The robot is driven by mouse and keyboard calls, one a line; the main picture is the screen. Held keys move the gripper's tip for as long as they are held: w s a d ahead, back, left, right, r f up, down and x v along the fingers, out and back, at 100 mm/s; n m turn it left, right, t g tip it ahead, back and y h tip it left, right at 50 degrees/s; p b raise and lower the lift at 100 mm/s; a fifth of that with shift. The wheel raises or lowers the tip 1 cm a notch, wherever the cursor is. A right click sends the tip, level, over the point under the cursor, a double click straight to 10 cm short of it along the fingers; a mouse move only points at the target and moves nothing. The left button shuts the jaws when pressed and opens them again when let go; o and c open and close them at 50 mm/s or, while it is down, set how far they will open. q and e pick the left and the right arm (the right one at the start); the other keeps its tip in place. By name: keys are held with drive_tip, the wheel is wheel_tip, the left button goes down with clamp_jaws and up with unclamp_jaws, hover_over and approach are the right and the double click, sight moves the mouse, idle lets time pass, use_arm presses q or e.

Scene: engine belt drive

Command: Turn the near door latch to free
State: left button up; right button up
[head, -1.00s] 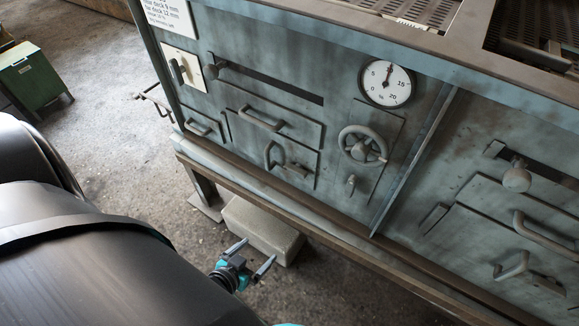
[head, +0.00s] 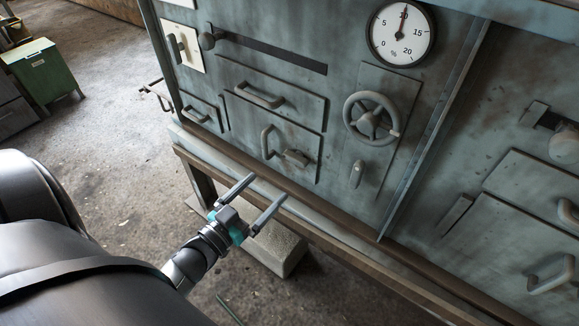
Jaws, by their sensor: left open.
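A grey-green machine front (head: 225,55) fills the middle and right of the head view. A lower door (head: 245,118) carries a curved handle (head: 268,142) and a small stubby latch (head: 295,158) at its right side. Another small lever (head: 357,174) hangs upright below a handwheel; I cannot tell for sure which one is the near door latch. My left gripper (head: 268,187) is open and empty, its two fingers pointing up toward the machine. In the picture it is below the lower door, apart from the latch. My right gripper is not in view.
A handwheel (head: 369,118) and a dial gauge (head: 401,33) are on the panel right of the door. A ledge (head: 290,192) runs along the machine's foot. A pale block (head: 280,252) lies on the floor below. A green cabinet (head: 42,75) stands at the far left.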

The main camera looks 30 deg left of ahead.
sight(293, 161)
use_arm(q)
drive_tip(key=w, duration=0.3)
drive_tip(key=w+b, duration=0.1)
drive_tip(key=w, duration=0.2)
drive_tip(key=w+b, duration=0.1)
drive_tip(key=w, duration=0.1)
drive_tip(key=shift+w+d+f, duration=0.1)
drive_tip(key=shift+w+d, duration=0.25)
drive_tip(key=shift+w, duration=0.05)
drive_tip(key=shift+w+b, duration=0.35)
drive_tip(key=shift+w, duration=0.4)
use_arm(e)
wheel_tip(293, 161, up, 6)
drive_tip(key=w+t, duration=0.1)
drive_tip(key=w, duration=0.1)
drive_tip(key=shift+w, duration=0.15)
use_arm(q)
drive_tip(key=shift+c, duration=0.4)
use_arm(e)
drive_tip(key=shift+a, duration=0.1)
use_arm(q)
drive_tip(key=c, duration=1)
